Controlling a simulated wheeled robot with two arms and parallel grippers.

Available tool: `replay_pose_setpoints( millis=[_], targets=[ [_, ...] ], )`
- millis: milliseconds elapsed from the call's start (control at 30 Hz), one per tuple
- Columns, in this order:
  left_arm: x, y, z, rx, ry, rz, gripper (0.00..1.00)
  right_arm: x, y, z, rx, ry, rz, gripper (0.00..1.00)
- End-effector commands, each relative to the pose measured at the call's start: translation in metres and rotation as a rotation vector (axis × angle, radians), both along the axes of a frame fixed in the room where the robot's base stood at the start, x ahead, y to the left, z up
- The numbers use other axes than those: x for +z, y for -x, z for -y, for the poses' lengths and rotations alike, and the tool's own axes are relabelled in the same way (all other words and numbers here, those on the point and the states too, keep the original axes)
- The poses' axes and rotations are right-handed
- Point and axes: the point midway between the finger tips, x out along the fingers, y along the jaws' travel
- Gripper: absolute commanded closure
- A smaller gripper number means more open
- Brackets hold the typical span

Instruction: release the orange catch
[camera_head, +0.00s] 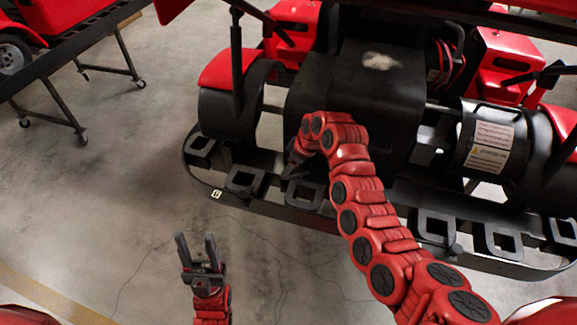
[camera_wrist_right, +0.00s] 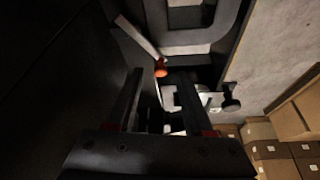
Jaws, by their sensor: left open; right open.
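The orange catch (camera_wrist_right: 160,68) shows in the right wrist view as a small orange knob at the end of a pale bar (camera_wrist_right: 138,37). My right gripper (camera_wrist_right: 160,76) is open, and its two fingers point toward the catch, which appears between the fingertips. I cannot tell whether they touch it. In the head view my right gripper (camera_head: 292,168) reaches down beside the kart's black front frame, partly hidden by its own wrist, and the catch cannot be made out. My left gripper (camera_head: 196,238) is open and empty over the floor, left of the kart.
The red and black kart (camera_head: 355,85) fills the upper right, with a black bumper frame (camera_head: 243,180) along its near side. A wheeled stand (camera_head: 55,95) is at the upper left. Cardboard boxes (camera_wrist_right: 280,145) show in the right wrist view. The floor at left is clear.

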Motion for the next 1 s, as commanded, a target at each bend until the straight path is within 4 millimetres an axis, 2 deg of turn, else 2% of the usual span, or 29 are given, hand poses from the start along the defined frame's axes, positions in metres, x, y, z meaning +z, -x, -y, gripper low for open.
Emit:
replay_pose_setpoints(
  millis=[200, 467, 733, 767, 1000],
  targets=[
    [0.0031, 0.0000, 0.0001, 0.000, 0.000, 0.000, 0.50, -0.0087, -0.0011, -0.0026, -0.001, -0.001, -0.001, 0.49],
    [0.0028, 0.0000, 0.0000, 0.000, 0.000, 0.000, 0.50, -0.0095, -0.0014, -0.0030, -0.001, -0.002, -0.001, 0.49],
    [0.0028, 0.0000, 0.0000, 0.000, 0.000, 0.000, 0.50, -0.0096, -0.0012, -0.0031, -0.001, -0.001, -0.001, 0.97],
    [0.0028, 0.0000, 0.0000, 0.000, 0.000, 0.000, 0.50, -0.0096, -0.0012, -0.0031, -0.001, -0.001, -0.001, 1.00],
    [0.0022, -0.0001, 0.0000, 0.000, 0.000, 0.000, 0.50, -0.0099, -0.0013, -0.0032, -0.004, -0.001, -0.001, 1.00]
  ],
)
